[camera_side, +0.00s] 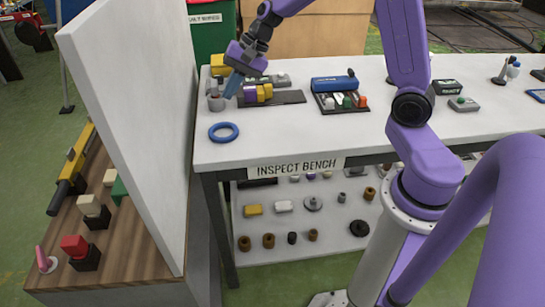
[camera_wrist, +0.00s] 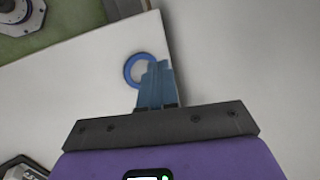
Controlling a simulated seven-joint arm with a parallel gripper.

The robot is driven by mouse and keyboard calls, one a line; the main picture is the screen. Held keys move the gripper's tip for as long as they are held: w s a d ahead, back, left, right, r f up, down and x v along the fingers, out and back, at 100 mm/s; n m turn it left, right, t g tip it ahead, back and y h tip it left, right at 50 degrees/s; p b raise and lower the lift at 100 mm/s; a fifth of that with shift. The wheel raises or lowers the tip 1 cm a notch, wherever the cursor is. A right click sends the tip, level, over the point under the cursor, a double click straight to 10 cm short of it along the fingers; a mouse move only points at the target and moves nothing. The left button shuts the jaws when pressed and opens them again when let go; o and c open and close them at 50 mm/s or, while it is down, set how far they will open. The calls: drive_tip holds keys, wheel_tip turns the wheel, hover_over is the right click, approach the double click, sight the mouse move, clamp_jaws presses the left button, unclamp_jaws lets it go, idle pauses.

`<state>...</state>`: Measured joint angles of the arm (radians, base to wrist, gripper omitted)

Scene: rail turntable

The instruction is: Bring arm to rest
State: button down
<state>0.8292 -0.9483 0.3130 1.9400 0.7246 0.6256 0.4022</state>
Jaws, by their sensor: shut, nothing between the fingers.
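My gripper (camera_side: 233,86) is shut and empty, with its blue fingers pointing down over the left part of the white bench top (camera_side: 290,138). In the side view the fingertips show near a small grey cup (camera_side: 215,101). I cannot tell whether they touch it. In the wrist view the shut fingers (camera_wrist: 158,75) cover part of a blue ring (camera_wrist: 131,69). In the side view this ring (camera_side: 224,132) lies flat on the bench near its front edge, apart from the fingers. My purple arm reaches over the bench from the right.
A dark tray with yellow and purple blocks (camera_side: 262,93) lies right of the gripper. A blue case (camera_side: 334,83) and a tray of coloured pegs (camera_side: 345,102) are further right. A tall white panel (camera_side: 140,110) stands left of the bench. The front middle of the bench is clear.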

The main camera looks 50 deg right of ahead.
drive_tip(key=s+a+n+g+h, duration=0.15)
drive_tip(key=s+a+n, duration=0.25)
drive_tip(key=s+n, duration=0.55)
drive_tip(key=s+a+n+g+h, duration=0.1)
drive_tip(key=s+a+n+g, duration=0.3)
drive_tip(key=s, duration=1.1)
drive_tip(key=s+d+n+t+h, duration=0.2)
drive_tip(key=s+d+n, duration=0.3)
drive_tip(key=s+n, duration=0.3)
drive_tip(key=shift+d, duration=0.15)
